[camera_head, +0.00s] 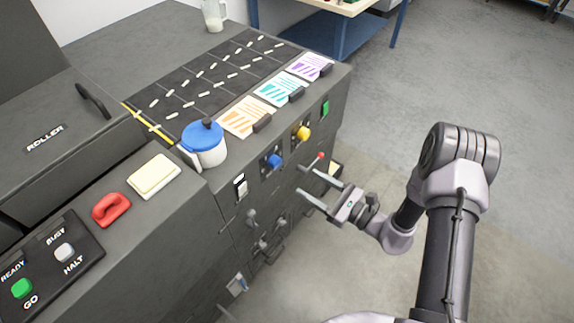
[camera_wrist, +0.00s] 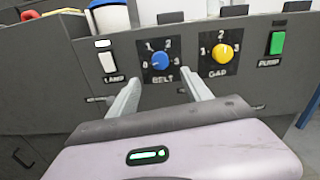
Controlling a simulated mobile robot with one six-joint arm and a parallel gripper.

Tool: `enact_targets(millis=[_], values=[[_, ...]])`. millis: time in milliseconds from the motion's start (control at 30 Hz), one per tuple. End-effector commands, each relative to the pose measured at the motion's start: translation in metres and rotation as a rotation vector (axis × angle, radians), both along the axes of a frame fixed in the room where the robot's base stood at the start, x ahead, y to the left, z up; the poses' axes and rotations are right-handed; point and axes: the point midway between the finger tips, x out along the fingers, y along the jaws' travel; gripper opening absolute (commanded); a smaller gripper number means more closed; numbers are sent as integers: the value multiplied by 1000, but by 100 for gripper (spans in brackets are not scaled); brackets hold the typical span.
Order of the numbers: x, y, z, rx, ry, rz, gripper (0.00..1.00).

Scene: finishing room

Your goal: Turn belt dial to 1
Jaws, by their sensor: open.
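The blue belt dial (camera_wrist: 160,61) sits on a dark plate marked BELT, with 0 at its left, 1 upper left, 2 upper right and 3 at its right. A small pale mark on its left side seems to face 0, but it is too small to be sure. In the head view the dial (camera_head: 274,161) is on the machine's front face. My gripper (camera_head: 300,179) is open and empty, in front of the panel, with its fingers toward it. In the wrist view the fingertips (camera_wrist: 161,73) spread to either side below the dial, apart from it.
The yellow gap dial (camera_wrist: 222,53) is just right of the belt dial. A white lamp switch (camera_wrist: 107,61) is to its left and a green pump switch (camera_wrist: 277,42) far right. A blue-lidded white container (camera_head: 204,143) stands on the ledge above. Open floor (camera_head: 450,90) lies right of the machine.

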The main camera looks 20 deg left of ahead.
Motion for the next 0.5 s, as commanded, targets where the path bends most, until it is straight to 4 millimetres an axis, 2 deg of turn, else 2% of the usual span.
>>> enact_targets(millis=[100, 300, 500], values=[[12, 36, -3, -1, -4, 7, 57], [31, 82, -1, 0, -3, 5, 57], [40, 102, 0, 0, 0, 2, 57]])
